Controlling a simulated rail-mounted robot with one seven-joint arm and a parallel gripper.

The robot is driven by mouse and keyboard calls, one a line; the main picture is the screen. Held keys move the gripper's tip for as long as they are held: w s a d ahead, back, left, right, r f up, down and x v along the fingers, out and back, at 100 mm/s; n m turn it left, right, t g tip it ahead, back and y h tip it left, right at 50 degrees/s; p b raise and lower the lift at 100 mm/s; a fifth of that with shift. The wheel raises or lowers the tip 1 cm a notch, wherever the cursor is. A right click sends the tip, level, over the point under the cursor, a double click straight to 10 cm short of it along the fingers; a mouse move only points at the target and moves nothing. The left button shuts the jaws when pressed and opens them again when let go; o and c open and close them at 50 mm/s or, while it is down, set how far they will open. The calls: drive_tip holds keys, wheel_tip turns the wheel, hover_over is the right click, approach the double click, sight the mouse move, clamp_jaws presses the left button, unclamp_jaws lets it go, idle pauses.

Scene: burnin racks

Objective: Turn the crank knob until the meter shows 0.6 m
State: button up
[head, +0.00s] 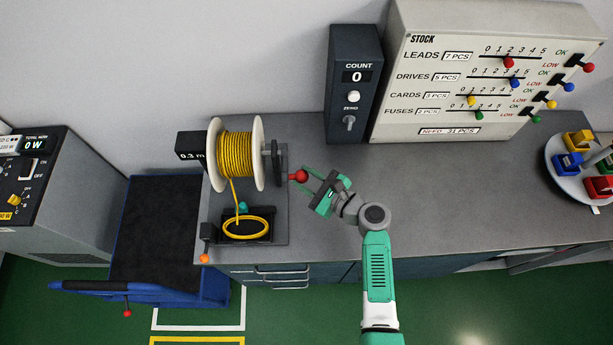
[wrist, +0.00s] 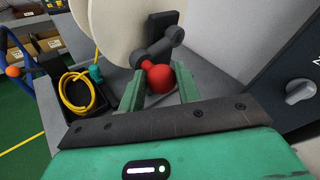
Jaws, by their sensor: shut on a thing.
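The red crank knob (head: 300,176) sits on a dark crank arm (head: 276,163) at the right side of the cable reel (head: 240,153). My gripper (head: 310,181) is shut on the knob; in the wrist view the red knob (wrist: 160,79) shows between the two green fingers. The reel has pale flanges and yellow cable. The meter (head: 191,154), a dark box left of the reel, reads 0.3 m. Yellow cable runs down from the reel to a coil (head: 245,228) in a black tray in front.
A dark count box (head: 354,85) showing 0 and a stock panel (head: 480,75) stand at the back. A round tray of coloured parts (head: 568,176) is at the far right. A blue cart (head: 165,235) stands left of the bench. The bench right of my gripper is clear.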

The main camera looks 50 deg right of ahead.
sight(306, 173)
drive_tip(key=shift+s+r+p, duration=0.1)
drive_tip(key=shift+r+p, duration=0.4)
drive_tip(key=shift+r, duration=0.4)
wheel_tip(306, 173, up, 3)
drive_tip(key=shift+d+f+p, duration=0.1)
drive_tip(key=shift+f+p, duration=0.1)
drive_tip(key=shift+p, duration=0.95)
drive_tip(key=shift+w+d+r+p, duration=0.3)
drive_tip(key=shift+w+r+p, duration=0.1)
drive_tip(key=shift+r, duration=0.2)
drive_tip(key=shift+w+d+r+p, duration=0.25)
drive_tip(key=shift+w+r+p, duration=0.1)
drive_tip(key=shift+r, duration=0.2)
drive_tip(key=shift+f, duration=0.1)
